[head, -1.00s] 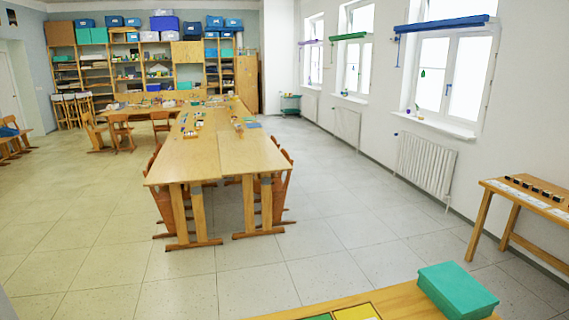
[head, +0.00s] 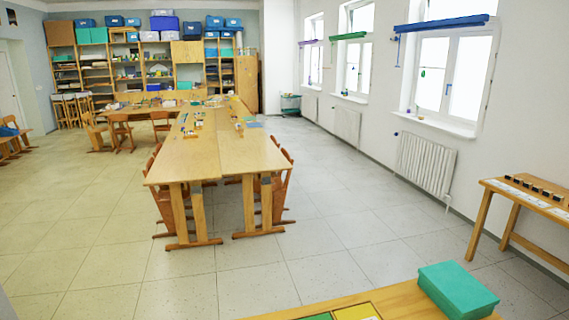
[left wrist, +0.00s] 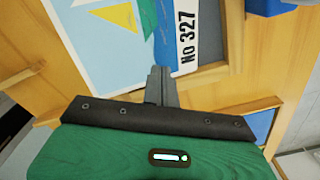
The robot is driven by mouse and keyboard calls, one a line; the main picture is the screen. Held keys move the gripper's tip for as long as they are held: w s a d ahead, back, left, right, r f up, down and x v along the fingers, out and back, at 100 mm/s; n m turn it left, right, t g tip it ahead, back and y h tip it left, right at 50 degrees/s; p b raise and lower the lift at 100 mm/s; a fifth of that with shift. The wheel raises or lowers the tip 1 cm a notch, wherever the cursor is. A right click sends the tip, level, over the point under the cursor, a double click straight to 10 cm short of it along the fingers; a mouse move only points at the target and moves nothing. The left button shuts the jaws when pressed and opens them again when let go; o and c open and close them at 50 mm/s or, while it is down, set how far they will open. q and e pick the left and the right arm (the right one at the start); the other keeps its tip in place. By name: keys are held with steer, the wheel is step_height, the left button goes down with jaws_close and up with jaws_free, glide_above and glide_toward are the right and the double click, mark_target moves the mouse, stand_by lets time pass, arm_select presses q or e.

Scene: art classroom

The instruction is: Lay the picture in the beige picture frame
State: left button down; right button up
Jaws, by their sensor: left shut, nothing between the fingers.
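In the left wrist view my left gripper (left wrist: 161,86) is shut and empty, its fingertips over a wooden surface. Just beyond the fingertips, a sheet with light blue, yellow and white shapes (left wrist: 110,18) and a pale border runs out of the top of the view; it may be the picture. The head view shows neither gripper, and I cannot make out the picture or frame there.
A wooden table (head: 405,296) is at the bottom of the head view, with a teal box (head: 458,290) on its right end and a yellow panel (head: 357,312) at its near edge. A long double table (head: 210,155) stands farther off. Open tiled floor lies between.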

arm_select(q)
steer(key=shift+w+b, duration=0.45)
steer(key=shift+w, duration=0.7)
stand_by(0.9)
stand_by(0.6)
step_height(320, 180, up, 7)
steer(key=p, duration=0.6)
steer(key=shift+p, duration=0.4)
steer(key=shift+f, duration=0.1)
